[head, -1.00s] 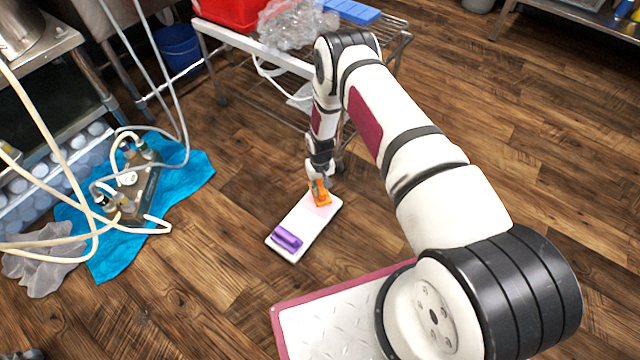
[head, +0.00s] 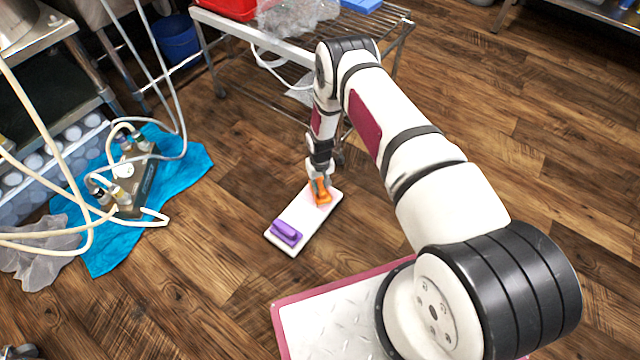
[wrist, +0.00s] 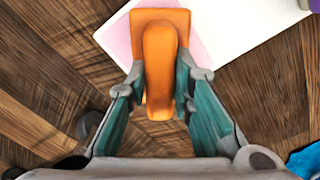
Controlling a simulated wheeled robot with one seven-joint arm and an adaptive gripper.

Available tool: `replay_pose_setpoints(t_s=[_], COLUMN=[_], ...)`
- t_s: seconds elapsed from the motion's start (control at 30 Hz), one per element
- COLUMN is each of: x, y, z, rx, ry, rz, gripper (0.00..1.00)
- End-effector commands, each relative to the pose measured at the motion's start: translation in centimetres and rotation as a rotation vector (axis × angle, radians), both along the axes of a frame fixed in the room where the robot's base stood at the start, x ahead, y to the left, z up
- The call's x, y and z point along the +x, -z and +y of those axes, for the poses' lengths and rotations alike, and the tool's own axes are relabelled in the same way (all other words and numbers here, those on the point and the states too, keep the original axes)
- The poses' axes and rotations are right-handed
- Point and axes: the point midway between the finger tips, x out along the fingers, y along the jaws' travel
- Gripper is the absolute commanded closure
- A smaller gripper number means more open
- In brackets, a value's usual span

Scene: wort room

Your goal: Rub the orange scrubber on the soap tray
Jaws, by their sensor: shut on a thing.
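The orange scrubber (head: 322,196) is in my gripper (head: 320,176), low over the far end of a white soap tray (head: 308,215) on the floor. In the wrist view my gripper (wrist: 160,88) has its two fingers on either side of the scrubber's handle (wrist: 160,62). The scrubber's flat base overlaps a pink patch (wrist: 117,36) on the tray (wrist: 232,28). The scrubber appears to touch the tray, but its underside is hidden. A purple block-like thing with a raised handle (head: 286,233) sits on the tray's near end.
A blue cloth (head: 190,163) with a valve block (head: 133,180) and pale hoses lies on the floor at left. A wire-shelf table (head: 270,40) stands behind my arm, and a blue bucket (head: 175,40) is at back left. Wooden floor right of my arm is clear.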

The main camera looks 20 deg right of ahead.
Motion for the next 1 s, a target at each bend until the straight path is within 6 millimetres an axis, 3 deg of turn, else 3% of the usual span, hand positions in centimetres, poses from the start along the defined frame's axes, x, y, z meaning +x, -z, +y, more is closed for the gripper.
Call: replay_pose_setpoints(t_s=[1.0], x=[0.0], y=[0.83], z=[0.0], rx=[0.0], ry=[0.0], rz=[0.0], gripper=[1.0])
